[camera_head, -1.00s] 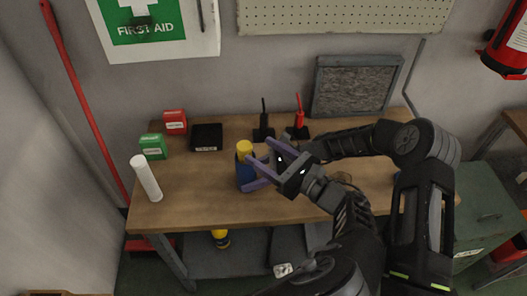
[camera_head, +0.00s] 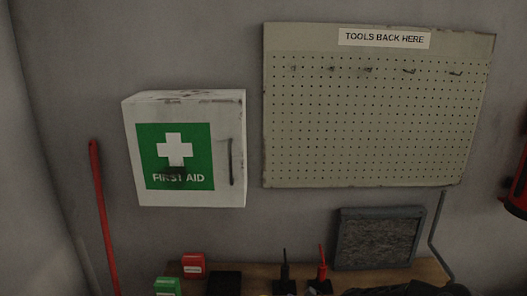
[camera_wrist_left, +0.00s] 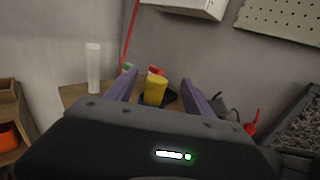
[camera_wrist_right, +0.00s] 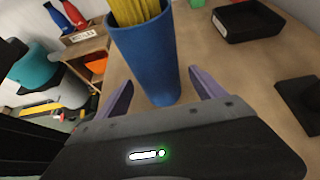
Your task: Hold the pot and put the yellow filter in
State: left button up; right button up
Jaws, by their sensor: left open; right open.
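The blue pot (camera_wrist_right: 150,62) stands upright on the bench in the right wrist view. The yellow filter (camera_wrist_right: 137,10) is ribbed and sits in the pot's mouth, its top sticking out above the rim. My right gripper (camera_wrist_right: 160,80) is open, with a purple finger on either side of the pot in that view; I see gaps beside the pot. The head view shows neither pot nor filter.
A black tray (camera_wrist_right: 247,20) and a dark block (camera_wrist_right: 299,100) lie on the wooden bench (camera_wrist_right: 225,60). A white cylinder (camera_wrist_left: 93,68) stands at the left. Red (camera_head: 194,265) and green (camera_head: 167,286) boxes and a grey framed panel (camera_head: 378,238) stand at the back.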

jog(key=v, duration=1)
jog(key=shift+d+r, duration=0.2)
jog(key=shift+d, duration=0.2)
